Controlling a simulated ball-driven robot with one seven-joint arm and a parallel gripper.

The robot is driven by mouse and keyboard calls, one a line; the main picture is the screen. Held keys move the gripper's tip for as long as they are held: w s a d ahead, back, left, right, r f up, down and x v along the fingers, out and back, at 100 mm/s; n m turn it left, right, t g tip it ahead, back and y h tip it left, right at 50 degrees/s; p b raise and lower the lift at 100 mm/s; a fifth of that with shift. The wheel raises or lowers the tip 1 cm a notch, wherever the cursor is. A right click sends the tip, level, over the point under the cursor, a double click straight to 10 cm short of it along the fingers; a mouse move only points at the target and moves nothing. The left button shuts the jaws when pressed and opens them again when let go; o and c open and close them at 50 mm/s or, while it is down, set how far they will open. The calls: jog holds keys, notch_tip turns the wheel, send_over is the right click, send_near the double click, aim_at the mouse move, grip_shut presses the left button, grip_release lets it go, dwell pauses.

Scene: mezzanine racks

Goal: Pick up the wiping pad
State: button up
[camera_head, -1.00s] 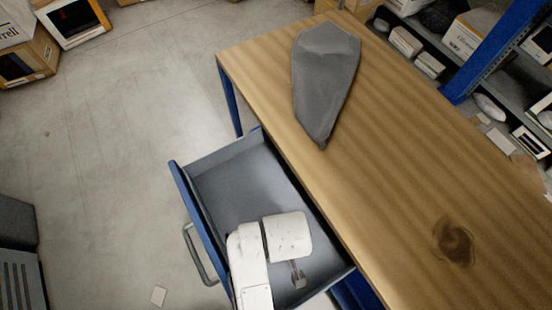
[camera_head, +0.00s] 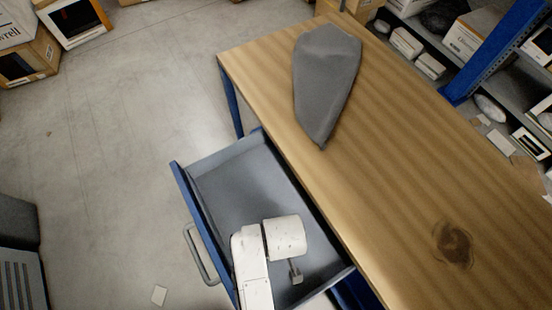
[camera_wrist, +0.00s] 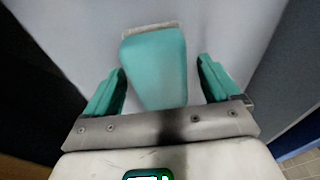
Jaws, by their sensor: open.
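The wiping pad (camera_wrist: 155,68) is a teal block with a pale grey strip along its far edge. In the wrist view it lies on the grey floor of the open drawer, between and slightly beyond my two teal fingers. My gripper (camera_wrist: 162,88) is open, with a visible gap on each side of the pad. In the head view my gripper (camera_head: 296,272) is low inside the drawer (camera_head: 235,185), near its right end. The pad cannot be made out in the head view.
The blue-fronted drawer is pulled out from a wooden-topped bench (camera_head: 400,170). A grey cloth-like item (camera_head: 326,85) lies on the bench top. The drawer walls stand close around my gripper. Racks with boxes (camera_head: 465,40) are at upper right; open floor lies left.

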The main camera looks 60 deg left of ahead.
jog(key=shift+f, duration=0.1)
dwell(0.3)
jog(key=c, duration=1.1)
